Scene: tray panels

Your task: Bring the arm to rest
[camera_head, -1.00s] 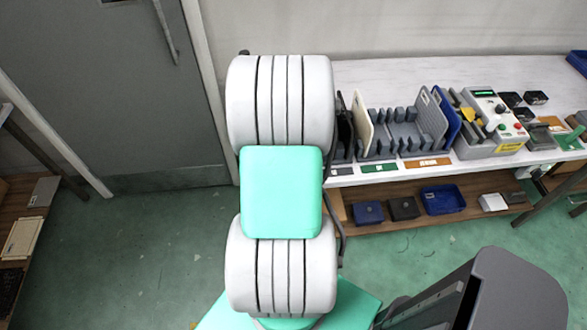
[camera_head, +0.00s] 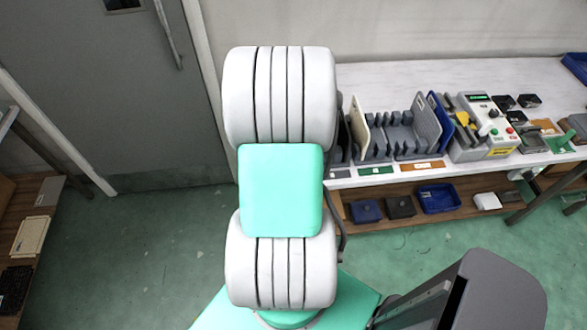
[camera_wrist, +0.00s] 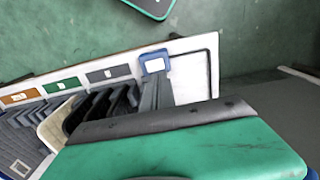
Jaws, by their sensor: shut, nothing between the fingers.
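My gripper (camera_wrist: 156,68) is in the wrist view, its two grey fingers side by side and shut, with nothing seen between them. It points over the white bench top, beside the dark end of the rack; its height above the bench is hard to judge. The green and black body of my gripper fills the lower part of that view. In the head view my white and green arm stands upright in the middle and hides the gripper.
On the bench (camera_head: 395,75) at right stand a slotted grey rack (camera_head: 375,140), a cream panel (camera_head: 361,130), a blue panel (camera_head: 439,118) and a control box (camera_head: 484,140). A blue bin (camera_head: 438,198) is on the lower shelf. A grey door (camera_head: 130,110) is behind at left; green floor lies between.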

